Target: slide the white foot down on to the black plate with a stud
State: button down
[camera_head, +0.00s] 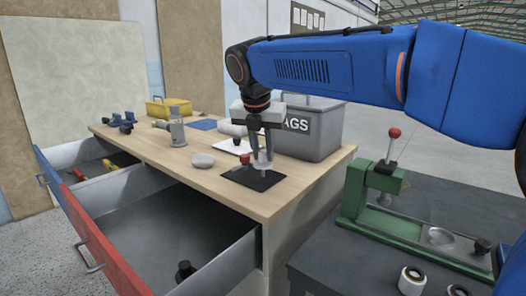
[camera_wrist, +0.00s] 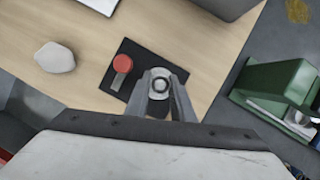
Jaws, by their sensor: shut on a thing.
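The black plate (camera_head: 240,178) lies flat on the wooden bench top near its front right edge; it also shows in the wrist view (camera_wrist: 143,56). My gripper (camera_head: 261,153) points down over the right part of the plate and is shut on the white foot (camera_head: 262,165). In the wrist view the foot (camera_wrist: 160,74) is a pale round piece with a dark centre between my fingertips (camera_wrist: 161,92). The foot looks roughly upright. I cannot tell whether it touches the plate. The stud is not clearly seen.
A red-topped piece with a grey stem (camera_wrist: 122,65) stands on the plate, left of the foot. A pale rounded lump (camera_head: 202,160) lies further left. A grey bin (camera_head: 315,130) stands behind, a green fixture (camera_head: 370,190) to the right. Open drawers (camera_head: 170,235) extend in front.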

jog(key=shift+f, duration=1.55)
dwell(1.4)
jog(key=c, duration=1)
grip_release()
jog(key=shift+r, duration=3.45)
jog(key=shift+s, duration=0.1)
